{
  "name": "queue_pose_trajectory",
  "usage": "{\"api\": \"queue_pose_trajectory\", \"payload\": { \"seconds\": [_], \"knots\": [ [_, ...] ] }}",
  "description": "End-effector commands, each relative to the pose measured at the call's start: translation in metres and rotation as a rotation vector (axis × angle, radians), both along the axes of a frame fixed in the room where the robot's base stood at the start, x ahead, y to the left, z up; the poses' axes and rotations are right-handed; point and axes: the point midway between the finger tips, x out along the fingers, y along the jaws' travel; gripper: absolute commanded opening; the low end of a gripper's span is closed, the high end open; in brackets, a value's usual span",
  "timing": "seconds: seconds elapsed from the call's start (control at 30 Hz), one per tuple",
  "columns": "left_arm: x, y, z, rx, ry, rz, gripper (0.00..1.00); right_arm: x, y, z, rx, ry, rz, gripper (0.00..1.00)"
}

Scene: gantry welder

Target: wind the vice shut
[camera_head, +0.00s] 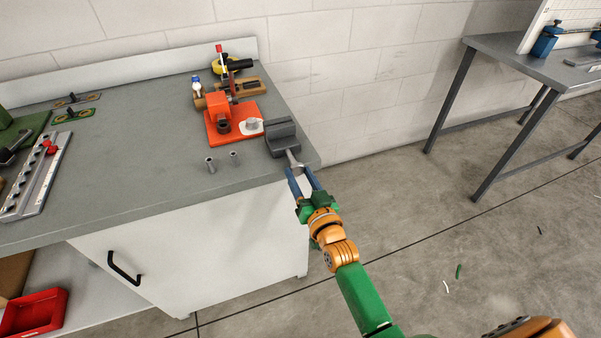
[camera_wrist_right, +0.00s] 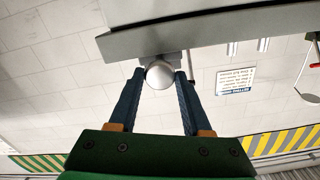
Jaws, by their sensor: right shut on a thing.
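The dark grey vice (camera_head: 282,136) sits at the right front corner of the workbench. Its pale spindle (camera_head: 293,159) sticks out over the bench edge towards me. My right gripper (camera_head: 299,171) is at the outer end of this spindle, with its blue fingers shut on it. In the right wrist view, a round pale knob (camera_wrist_right: 159,75) sits between the two fingertips of my right gripper (camera_wrist_right: 160,80), one finger on each side. The gap between the vice jaws cannot be made out. My left gripper is not in view.
The grey workbench (camera_head: 130,165) holds a red fixture (camera_head: 222,128) left of the vice and two small metal cylinders (camera_head: 210,165) in front of it. A perforated metal bar (camera_head: 38,180) lies at the left. Floor right of the bench is mostly clear, up to another table (camera_head: 500,58).

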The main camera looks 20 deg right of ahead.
Motion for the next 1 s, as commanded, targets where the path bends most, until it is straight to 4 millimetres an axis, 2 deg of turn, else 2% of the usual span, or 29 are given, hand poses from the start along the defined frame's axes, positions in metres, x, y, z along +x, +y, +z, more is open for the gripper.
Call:
{"api": "queue_pose_trajectory", "payload": {
  "seconds": [0.6, 1.0],
  "knots": [
    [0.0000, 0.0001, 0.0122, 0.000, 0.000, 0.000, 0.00, -0.0002, 0.0006, -0.0009, 0.570, 0.023, 0.001, 0.00],
    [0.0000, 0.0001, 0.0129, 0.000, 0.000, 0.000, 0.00, -0.0002, 0.0008, -0.0013, 0.834, 0.033, 0.001, 0.00]
  ]
}}
